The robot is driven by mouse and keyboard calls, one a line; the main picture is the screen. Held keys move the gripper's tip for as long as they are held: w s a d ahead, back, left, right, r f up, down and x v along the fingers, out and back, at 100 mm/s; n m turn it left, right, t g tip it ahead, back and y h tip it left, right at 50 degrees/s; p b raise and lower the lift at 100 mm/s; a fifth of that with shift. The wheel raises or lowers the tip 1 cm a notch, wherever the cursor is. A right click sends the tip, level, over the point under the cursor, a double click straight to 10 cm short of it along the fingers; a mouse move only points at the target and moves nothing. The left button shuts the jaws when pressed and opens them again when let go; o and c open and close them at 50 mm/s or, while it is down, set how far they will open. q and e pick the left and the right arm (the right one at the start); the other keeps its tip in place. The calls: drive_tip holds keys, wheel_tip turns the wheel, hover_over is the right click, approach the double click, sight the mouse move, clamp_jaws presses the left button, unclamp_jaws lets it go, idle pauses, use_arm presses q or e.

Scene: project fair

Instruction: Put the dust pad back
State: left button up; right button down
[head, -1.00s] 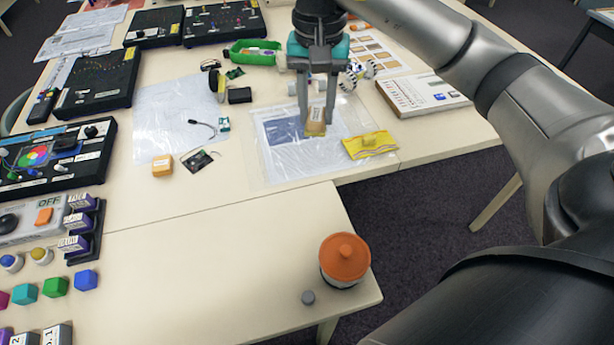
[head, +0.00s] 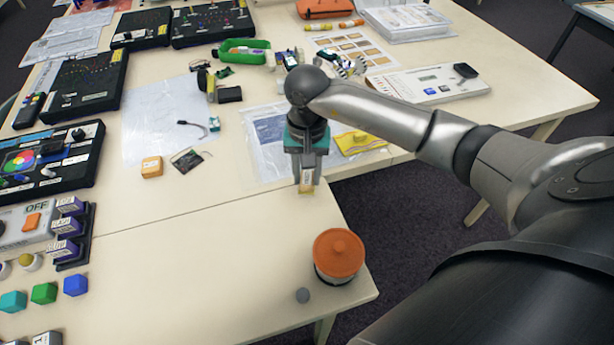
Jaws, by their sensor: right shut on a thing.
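My right gripper (head: 307,178) points down over the near right part of the table. It is shut on a small tan block with a pale label (head: 306,187), which may be the dust pad. The fingers hide part of the block, and I cannot tell whether it touches the table. A yellow packet (head: 350,145) lies behind it, partly hidden by my arm, beside a clear plastic bag with a blue print (head: 262,155). My left gripper is not in view.
An orange-yellow block (head: 152,166) and a dark card (head: 187,159) lie left of the gripper. The table (head: 190,260) is clear at front centre.

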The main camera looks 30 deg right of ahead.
sight(307, 178)
drive_tip(key=shift+f, duration=0.65)
drive_tip(key=shift+f, duration=0.1)
drive_tip(key=c, duration=0.5)
unclamp_jaws()
drive_tip(key=shift+c, duration=0.2)
wheel_tip(307, 178, up, 12)
